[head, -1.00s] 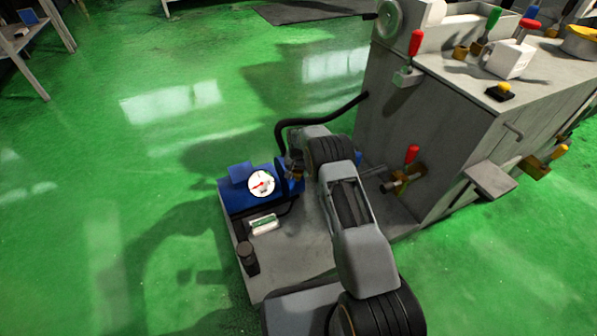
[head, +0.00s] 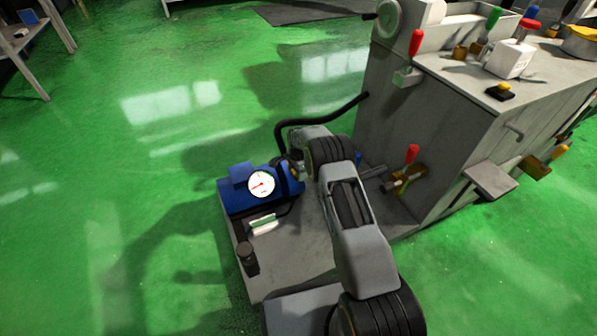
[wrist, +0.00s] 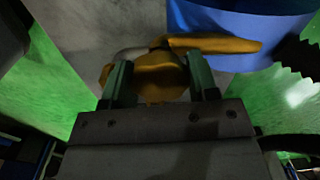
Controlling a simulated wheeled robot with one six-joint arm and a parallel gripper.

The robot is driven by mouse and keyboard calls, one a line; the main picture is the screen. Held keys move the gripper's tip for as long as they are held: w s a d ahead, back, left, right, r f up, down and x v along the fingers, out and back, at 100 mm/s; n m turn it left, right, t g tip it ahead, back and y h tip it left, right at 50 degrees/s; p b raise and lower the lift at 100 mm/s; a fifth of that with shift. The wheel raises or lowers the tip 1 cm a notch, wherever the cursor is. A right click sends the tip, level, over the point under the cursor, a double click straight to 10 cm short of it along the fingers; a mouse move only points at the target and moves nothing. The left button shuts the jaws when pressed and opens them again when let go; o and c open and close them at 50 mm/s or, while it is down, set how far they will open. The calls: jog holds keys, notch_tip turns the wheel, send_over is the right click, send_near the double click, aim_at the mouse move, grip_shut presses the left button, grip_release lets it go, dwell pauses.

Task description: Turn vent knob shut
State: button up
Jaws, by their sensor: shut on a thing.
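The brass-yellow vent knob (wrist: 160,80) sits between the two green fingers of my gripper (wrist: 158,66) in the wrist view. The fingers are shut on it, one on each side. A longer yellow lever-like part (wrist: 225,45) reaches right beyond the fingers, near a blue cylinder (wrist: 245,25). In the head view the blue pump unit (head: 240,197) has a round white gauge (head: 261,184) with a red needle. My arm hides most of the gripper there, and only a little brass (head: 293,170) shows beside the blue unit.
The grey machine cabinet (head: 440,150) stands right of my arm, with a red-handled valve (head: 408,170) low on its side. A black hose (head: 320,120) runs from the pump to the cabinet. The green floor (head: 120,170) at left is clear.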

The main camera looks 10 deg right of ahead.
jog(key=shift+m, duration=0.9)
jog(key=o, duration=0.9)
jog(key=shift+o, duration=0.2)
notch_tip(320, 180, up, 14)
jog(key=p, duration=0.5)
jog(key=shift+f, duration=0.1)
